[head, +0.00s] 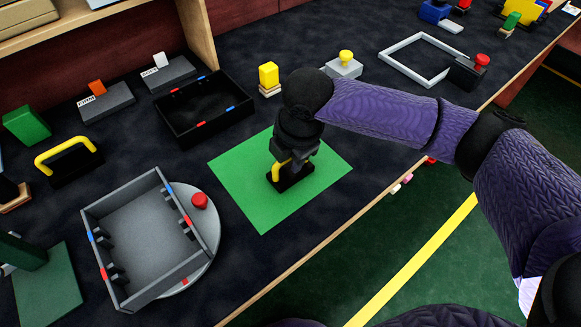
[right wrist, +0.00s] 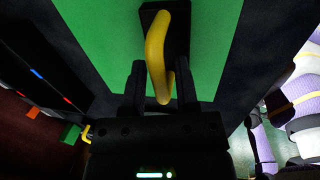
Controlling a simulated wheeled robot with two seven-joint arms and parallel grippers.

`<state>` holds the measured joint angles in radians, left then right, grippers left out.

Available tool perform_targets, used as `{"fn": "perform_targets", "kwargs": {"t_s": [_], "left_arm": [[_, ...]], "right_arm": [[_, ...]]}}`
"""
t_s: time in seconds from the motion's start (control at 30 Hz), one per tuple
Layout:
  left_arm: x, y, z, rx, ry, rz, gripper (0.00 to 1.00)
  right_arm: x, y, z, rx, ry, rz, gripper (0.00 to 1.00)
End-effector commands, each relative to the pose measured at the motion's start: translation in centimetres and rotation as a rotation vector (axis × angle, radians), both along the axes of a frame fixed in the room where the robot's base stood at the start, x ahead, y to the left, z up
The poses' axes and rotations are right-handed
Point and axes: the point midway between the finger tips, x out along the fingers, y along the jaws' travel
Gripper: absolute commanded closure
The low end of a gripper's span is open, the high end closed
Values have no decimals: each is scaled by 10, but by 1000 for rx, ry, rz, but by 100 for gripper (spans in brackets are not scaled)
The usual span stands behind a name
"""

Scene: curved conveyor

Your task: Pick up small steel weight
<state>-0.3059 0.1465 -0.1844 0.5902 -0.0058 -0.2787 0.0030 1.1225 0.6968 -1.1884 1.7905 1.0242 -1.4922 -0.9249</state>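A small black block with a yellow handle, which fits the small steel weight (head: 291,178), stands on a green mat (head: 240,165). Its yellow handle also shows in the right wrist view (right wrist: 157,55). My right gripper (head: 293,157) is directly over it. In the right wrist view my right gripper (right wrist: 160,85) has its two dark fingers apart, one on each side of the handle, with green showing in the gaps. The gripper partly hides the weight in the head view. My left gripper is not in view.
A second black block with a yellow handle (head: 68,160) stands at the left. A grey tray (head: 122,198) sits on a round grey disc, left of the mat. A black bin (head: 176,132) stands behind. The table's wooden edge (head: 340,236) runs along the front right.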

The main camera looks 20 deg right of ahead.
Motion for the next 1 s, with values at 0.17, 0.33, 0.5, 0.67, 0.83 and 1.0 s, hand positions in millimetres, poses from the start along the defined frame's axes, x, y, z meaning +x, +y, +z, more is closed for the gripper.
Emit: {"fn": "perform_targets", "kwargs": {"t_s": [0.17,0.33,0.5,0.67,0.83,1.0], "left_arm": [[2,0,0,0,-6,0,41],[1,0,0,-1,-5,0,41],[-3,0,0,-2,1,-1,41],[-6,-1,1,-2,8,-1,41],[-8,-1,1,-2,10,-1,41],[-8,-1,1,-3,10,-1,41]], "right_arm": [[0,0,0,0,0,0,100],[0,0,0,0,1,0,100],[0,0,0,0,1,0,100],[0,0,0,0,1,0,100],[0,0,0,0,1,0,100],[0,0,0,-1,2,0,100]]}}
